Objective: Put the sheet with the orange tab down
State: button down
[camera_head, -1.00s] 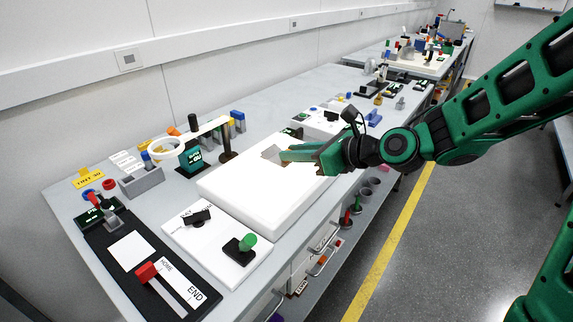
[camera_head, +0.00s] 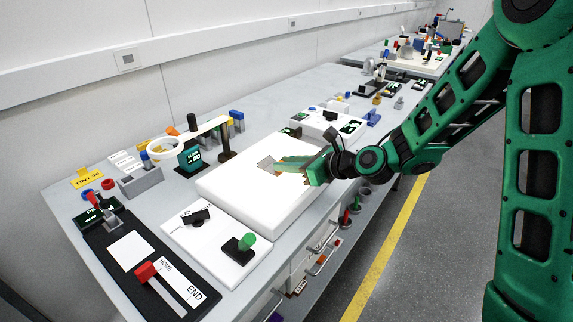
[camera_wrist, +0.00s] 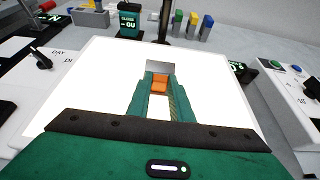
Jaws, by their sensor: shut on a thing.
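The sheet (camera_head: 266,163) shows as a small grey piece at my gripper's fingertips, over the white light panel (camera_head: 240,190). In the wrist view the grey sheet (camera_wrist: 158,66) sticks out beyond the fingertips, and its orange tab (camera_wrist: 160,83) is between the fingers. My gripper (camera_head: 279,163) is shut on the orange tab, pointing left over the panel. It also shows in the wrist view (camera_wrist: 159,80). I cannot tell whether the sheet touches the panel. The rest of the sheet is not clearly seen.
A ring magnifier (camera_head: 165,149) stands behind the panel. The panel's surface around the gripper is bare.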

jog(key=c, duration=1.6)
grip_release()
jog(key=v, duration=1.2)
jog(key=shift+r, duration=0.1)
